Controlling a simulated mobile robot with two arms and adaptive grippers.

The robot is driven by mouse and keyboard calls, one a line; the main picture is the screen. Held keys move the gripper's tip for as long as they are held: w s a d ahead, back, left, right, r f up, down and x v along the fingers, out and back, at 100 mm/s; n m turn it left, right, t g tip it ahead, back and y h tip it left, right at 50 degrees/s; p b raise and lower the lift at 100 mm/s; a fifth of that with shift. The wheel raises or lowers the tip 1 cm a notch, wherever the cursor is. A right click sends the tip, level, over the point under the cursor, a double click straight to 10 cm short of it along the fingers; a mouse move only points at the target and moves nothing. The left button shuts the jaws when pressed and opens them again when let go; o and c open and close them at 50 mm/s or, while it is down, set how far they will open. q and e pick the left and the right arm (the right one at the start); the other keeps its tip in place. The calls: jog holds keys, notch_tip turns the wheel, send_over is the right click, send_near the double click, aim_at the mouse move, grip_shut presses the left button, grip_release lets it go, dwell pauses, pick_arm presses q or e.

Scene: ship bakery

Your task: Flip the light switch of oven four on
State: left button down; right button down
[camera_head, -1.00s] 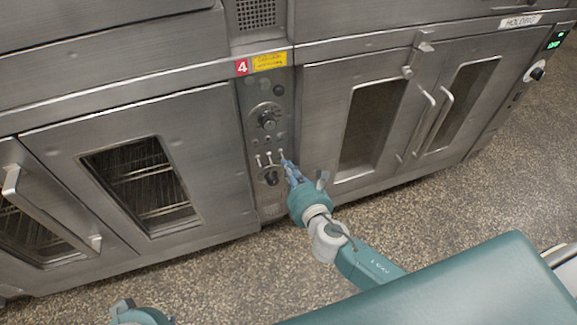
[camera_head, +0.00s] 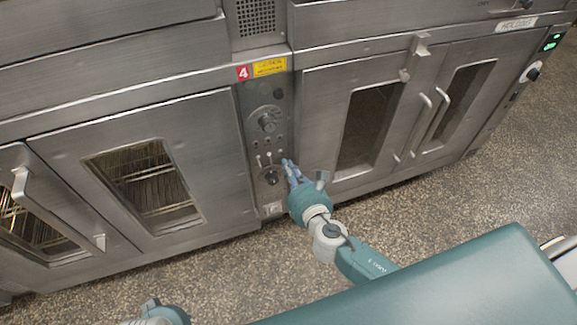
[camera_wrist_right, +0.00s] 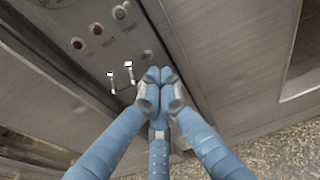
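The control panel of oven four (camera_head: 262,190) is a narrow upright metal strip under a red "4" label (camera_head: 243,73). Small metal toggle switches (camera_head: 264,159) sit in a row between an upper knob (camera_head: 267,121) and a lower knob (camera_head: 271,177). In the right wrist view two pale toggles (camera_wrist_right: 129,72) show just left of my fingertips; any further one is hidden by the fingers. My right gripper (camera_head: 287,164) has its blue fingers closed together, empty, at the panel's right edge (camera_wrist_right: 160,78). Contact with a switch cannot be told. Only a teal part of my left arm shows at the bottom.
Oven doors with windows flank the panel: a left door (camera_head: 215,150) and right doors (camera_head: 320,120) with upright handles. Indicator lamps (camera_wrist_right: 96,29) sit above the toggles. The speckled floor (camera_head: 480,195) in front is clear.

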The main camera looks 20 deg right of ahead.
jog(key=v, duration=1.1)
jog(key=shift+s, duration=0.4)
jog(key=shift+r, duration=0.1)
